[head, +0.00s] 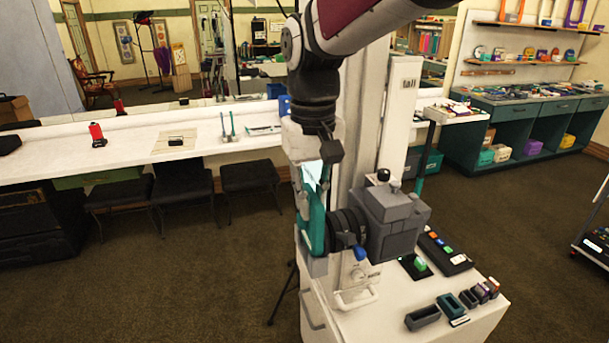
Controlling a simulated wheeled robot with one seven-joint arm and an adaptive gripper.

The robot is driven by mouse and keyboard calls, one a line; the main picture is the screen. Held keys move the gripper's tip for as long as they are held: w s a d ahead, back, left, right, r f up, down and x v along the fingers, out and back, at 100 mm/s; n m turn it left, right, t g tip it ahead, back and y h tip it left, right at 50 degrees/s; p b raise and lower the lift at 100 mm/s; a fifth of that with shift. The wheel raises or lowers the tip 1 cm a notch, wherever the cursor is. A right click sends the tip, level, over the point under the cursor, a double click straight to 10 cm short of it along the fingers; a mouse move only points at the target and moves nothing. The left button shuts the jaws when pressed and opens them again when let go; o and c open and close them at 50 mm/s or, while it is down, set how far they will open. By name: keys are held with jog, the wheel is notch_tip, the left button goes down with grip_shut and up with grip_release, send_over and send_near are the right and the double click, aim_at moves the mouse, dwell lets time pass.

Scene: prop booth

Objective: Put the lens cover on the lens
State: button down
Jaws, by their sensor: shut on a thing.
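A grey boxy camera (392,222) stands on the white cabinet, with its ribbed black lens (346,229) facing left. A teal piece (317,224), which looks like the lens cover, is upright at the lens's left end. It covers the front of the lens from this view. My gripper (311,190) points down from above and is shut on the teal piece. I cannot tell whether the cover touches the lens or is seated on it. My gripper's fingers partly hide the cover's upper part.
A white post rises behind my arm. A long white counter (60,150) with stools stands at the left.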

jog(key=shift+f, duration=0.2)
jog(key=shift+f, duration=0.6)
jog(key=c, duration=1.5)
grip_release()
jog(key=shift+r, duration=0.1)
jog(key=shift+r+p, duration=1.2)
jog(key=shift+r, duration=2.25)
